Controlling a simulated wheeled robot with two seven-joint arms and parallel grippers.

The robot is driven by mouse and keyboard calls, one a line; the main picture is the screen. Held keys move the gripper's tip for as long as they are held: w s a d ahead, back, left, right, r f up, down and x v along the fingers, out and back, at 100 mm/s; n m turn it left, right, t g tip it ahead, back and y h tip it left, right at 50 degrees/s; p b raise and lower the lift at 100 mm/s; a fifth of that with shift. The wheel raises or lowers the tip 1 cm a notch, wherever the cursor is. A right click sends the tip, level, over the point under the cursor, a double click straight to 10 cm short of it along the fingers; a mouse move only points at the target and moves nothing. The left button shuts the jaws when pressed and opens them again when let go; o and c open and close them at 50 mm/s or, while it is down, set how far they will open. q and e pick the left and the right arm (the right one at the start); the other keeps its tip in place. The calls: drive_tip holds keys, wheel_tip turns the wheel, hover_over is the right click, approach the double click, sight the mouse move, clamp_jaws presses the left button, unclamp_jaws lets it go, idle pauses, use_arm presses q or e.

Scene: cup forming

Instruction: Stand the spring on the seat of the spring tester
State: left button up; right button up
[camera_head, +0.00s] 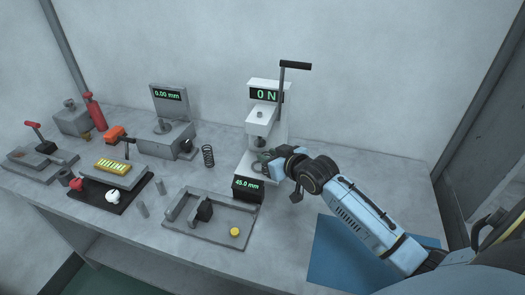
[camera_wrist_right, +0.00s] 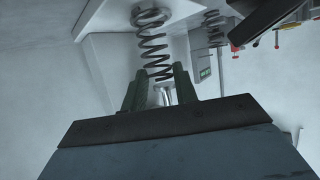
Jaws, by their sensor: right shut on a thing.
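The spring tester (camera_head: 266,110) is a pale column with a "0 N" display and a black-handled lever. My right gripper (camera_head: 268,163) is low in front of its column, shut on a dark coil spring (camera_head: 259,167). In the right wrist view the spring (camera_wrist_right: 152,42) stands out from between the fingertips (camera_wrist_right: 160,72), roughly along the fingers. The gripper partly hides the seat, and I cannot tell whether the spring touches it. My left gripper is not in view.
Another coil spring (camera_head: 208,156) stands on the table left of the tester. A "45.0 mm" display box (camera_head: 248,188) is just in front of the tester. A grey tray (camera_head: 190,230) with a yellow knob lies nearer. A blue mat (camera_head: 335,255) is under my right arm.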

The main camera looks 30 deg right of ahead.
drive_tip(key=w, duration=0.3)
drive_tip(key=shift+w+a+b, duration=0.1)
drive_tip(key=shift+w+b, duration=0.2)
drive_tip(key=shift+w, duration=0.05)
drive_tip(key=shift+f, duration=0.1)
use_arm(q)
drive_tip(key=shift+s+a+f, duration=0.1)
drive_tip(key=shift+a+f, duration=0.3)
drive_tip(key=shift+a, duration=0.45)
use_arm(e)
drive_tip(key=shift+f, duration=0.1)
